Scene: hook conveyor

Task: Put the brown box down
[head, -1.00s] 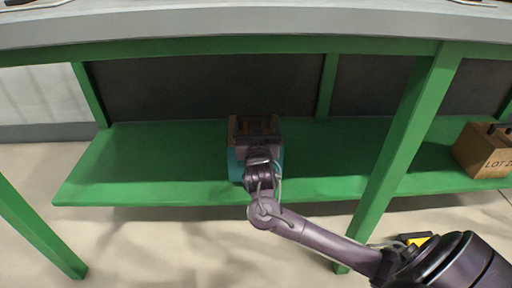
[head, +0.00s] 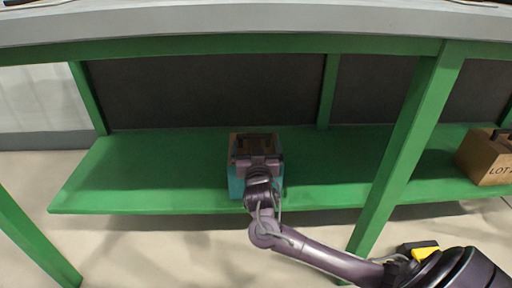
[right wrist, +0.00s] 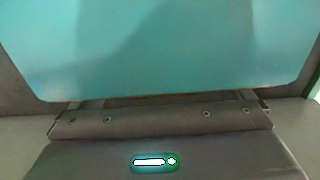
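The brown box (head: 240,145) has a brown top with a dark handle and a teal front face (head: 236,185). It is upright at the green shelf (head: 150,180), left of the middle leg; I cannot tell whether its bottom touches the shelf. My right gripper (head: 258,162) is at the front of the box, and its wrist hides part of the teal face. In the right wrist view the teal face (right wrist: 170,50) fills the area before the palm. The fingertips are hidden, but the gripper appears shut on the box. My left gripper is not in view.
A second brown box (head: 488,158) marked LOT stands on the shelf at the far right. A green leg (head: 400,150) rises between it and my arm. The grey worktop (head: 250,25) runs above. The shelf is clear on both sides of the held box.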

